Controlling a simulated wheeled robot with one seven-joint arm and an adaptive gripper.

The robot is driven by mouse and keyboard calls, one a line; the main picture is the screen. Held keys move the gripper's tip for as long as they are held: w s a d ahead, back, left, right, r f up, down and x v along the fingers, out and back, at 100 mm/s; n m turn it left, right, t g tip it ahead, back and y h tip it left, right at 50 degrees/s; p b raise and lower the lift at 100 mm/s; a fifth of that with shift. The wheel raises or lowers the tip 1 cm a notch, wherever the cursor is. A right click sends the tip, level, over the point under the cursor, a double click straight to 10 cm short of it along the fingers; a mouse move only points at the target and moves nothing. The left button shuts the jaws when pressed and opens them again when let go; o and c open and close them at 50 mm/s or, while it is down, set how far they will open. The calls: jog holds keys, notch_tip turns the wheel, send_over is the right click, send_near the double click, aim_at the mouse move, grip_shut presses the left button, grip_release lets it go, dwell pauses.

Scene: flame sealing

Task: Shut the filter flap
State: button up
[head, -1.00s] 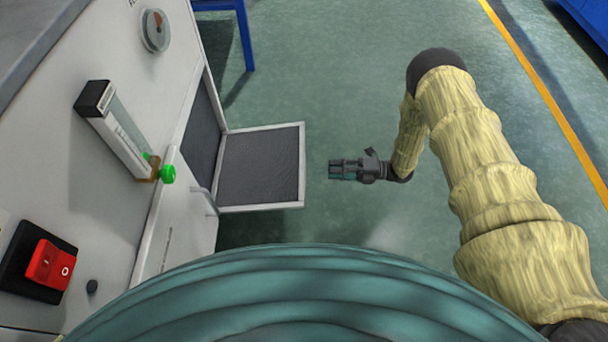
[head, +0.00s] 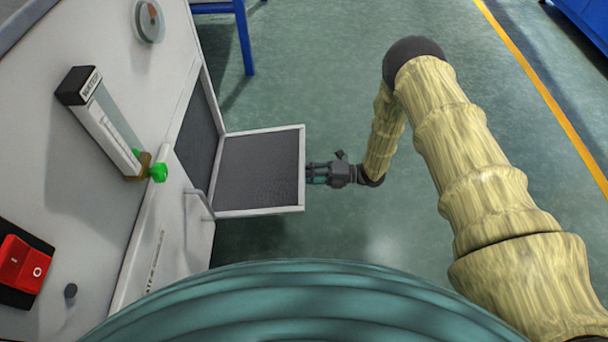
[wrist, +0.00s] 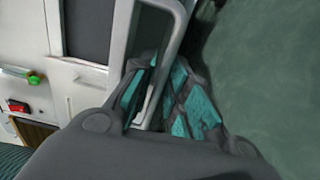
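The filter flap (head: 258,212) is a white-framed panel with a dark grey mesh. In the head view it stands open, sticking out to the right from the machine's front, beside a dark mesh opening (head: 199,135). My gripper (head: 312,174) is at the flap's free right edge, its fingertips partly hidden or touching there. I cannot tell whether either finger presses on the edge.
The machine's white front (head: 120,200) carries a flow meter (head: 105,125) with a green knob (head: 158,172), a round gauge (head: 149,20) and a red switch (head: 22,264). A blue-legged table (head: 244,38) stands behind. The green floor right of the flap is open.

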jog(key=shift+a, duration=0.15)
jog(key=shift+c, duration=0.2)
grip_shut()
jog(key=shift+r, duration=0.2)
